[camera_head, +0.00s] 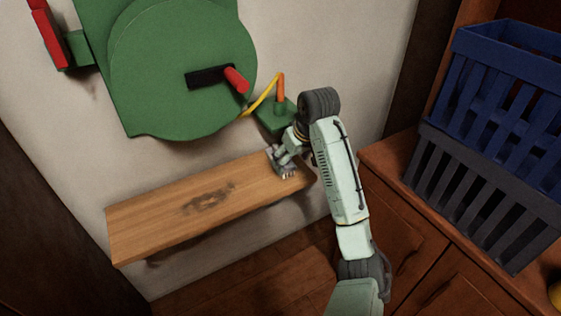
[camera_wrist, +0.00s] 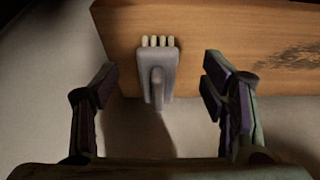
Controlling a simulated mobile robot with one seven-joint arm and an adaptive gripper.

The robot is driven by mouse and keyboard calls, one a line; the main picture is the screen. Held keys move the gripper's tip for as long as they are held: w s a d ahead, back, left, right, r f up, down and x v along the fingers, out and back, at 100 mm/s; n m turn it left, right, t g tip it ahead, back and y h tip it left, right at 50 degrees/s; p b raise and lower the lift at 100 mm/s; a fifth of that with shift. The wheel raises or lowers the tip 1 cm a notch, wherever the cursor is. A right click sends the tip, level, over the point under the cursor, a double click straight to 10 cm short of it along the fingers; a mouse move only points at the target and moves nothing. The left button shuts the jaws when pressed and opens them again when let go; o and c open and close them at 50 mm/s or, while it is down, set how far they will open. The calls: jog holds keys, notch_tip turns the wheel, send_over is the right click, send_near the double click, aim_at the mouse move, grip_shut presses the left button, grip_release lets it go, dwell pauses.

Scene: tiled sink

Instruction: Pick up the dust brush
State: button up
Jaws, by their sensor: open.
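The dust brush (camera_wrist: 158,76) shows in the wrist view as a grey head with several pale bristle tufts and a grey handle pointing toward me. It is at the edge of the wooden shelf (camera_wrist: 225,38), between my two fingers but touching neither. My gripper (camera_wrist: 160,88) is open, with one finger to the left of the brush and one to the right. In the head view my gripper (camera_head: 284,160) is at the right end of the shelf (camera_head: 170,215). A small pale part beside the fingers there may be the brush, but it is too small to tell.
A green wall-mounted reel (camera_head: 160,70) with a red-handled crank hangs above the shelf. Blue (camera_head: 510,80) and dark grey (camera_head: 475,190) crates stand on a wooden cabinet to the right.

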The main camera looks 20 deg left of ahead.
aim_at(289, 167)
jog(key=shift+p+x, duration=0.45)
jog(key=shift+x, duration=2.25)
jog(key=shift+w+d+r, duration=0.1)
jog(key=shift+w, duration=0.05)
jog(key=c, duration=1.3)
